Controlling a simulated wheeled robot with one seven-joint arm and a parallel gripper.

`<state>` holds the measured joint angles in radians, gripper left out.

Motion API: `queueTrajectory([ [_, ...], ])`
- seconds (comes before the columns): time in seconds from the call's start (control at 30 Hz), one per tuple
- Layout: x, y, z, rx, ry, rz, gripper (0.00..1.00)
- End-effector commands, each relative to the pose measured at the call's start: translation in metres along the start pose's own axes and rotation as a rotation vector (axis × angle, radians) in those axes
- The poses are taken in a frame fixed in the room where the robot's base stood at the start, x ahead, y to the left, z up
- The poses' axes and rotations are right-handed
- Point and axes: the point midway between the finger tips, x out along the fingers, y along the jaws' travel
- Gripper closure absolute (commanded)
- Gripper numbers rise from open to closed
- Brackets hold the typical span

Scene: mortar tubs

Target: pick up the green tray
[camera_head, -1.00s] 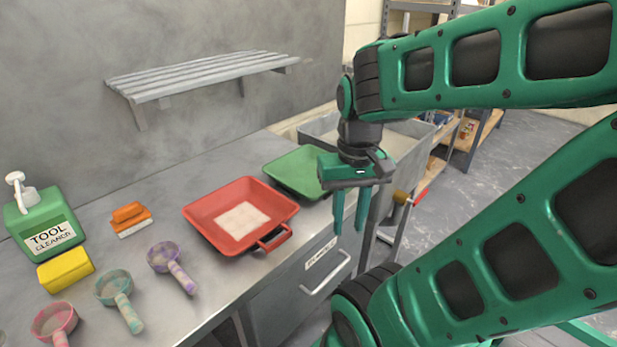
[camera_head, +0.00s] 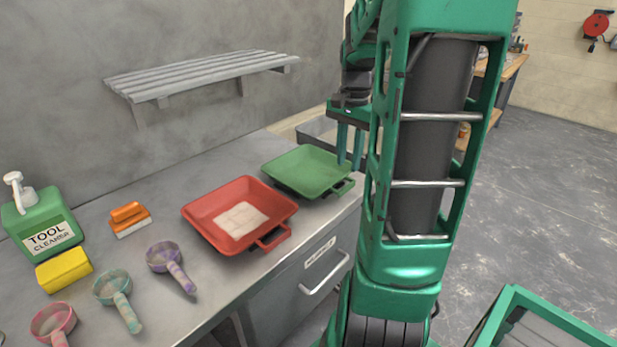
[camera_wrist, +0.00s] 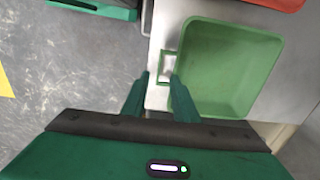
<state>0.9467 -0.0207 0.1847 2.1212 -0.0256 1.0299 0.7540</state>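The green tray (camera_head: 306,169) lies on the metal counter, behind and to the right of the red tray, with its handle (camera_head: 340,187) toward the counter's right edge. It also shows in the wrist view (camera_wrist: 228,68), with its handle (camera_wrist: 165,68) on its left side. My gripper (camera_head: 350,166) is open and empty, its fingers pointing down by the handle end of the tray. In the wrist view my gripper (camera_wrist: 158,82) has a gap between its fingers, and the handle shows just beyond that gap. I cannot tell the exact height of the fingertips over the handle.
The red tray (camera_head: 201,212) with a pale patch inside stands close to the green tray. Several scoops, a yellow sponge (camera_head: 64,269), an orange brush (camera_head: 128,216) and a green cleaner bottle (camera_head: 42,226) are farther left. A slatted shelf (camera_head: 200,75) hangs above. A grey tub (camera_head: 316,131) stands behind the counter.

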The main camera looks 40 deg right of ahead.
Motion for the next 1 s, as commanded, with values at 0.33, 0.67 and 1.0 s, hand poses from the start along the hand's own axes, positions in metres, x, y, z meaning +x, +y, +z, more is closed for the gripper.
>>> queueTrajectory([
  [0.33,0.047,0.001,0.001,0.000,-0.003,0.003,0.73],
  [0.67,0.077,0.001,0.002,0.000,-0.004,0.004,0.73],
  [1.0,0.103,0.000,0.001,-0.002,0.000,0.001,0.73],
])
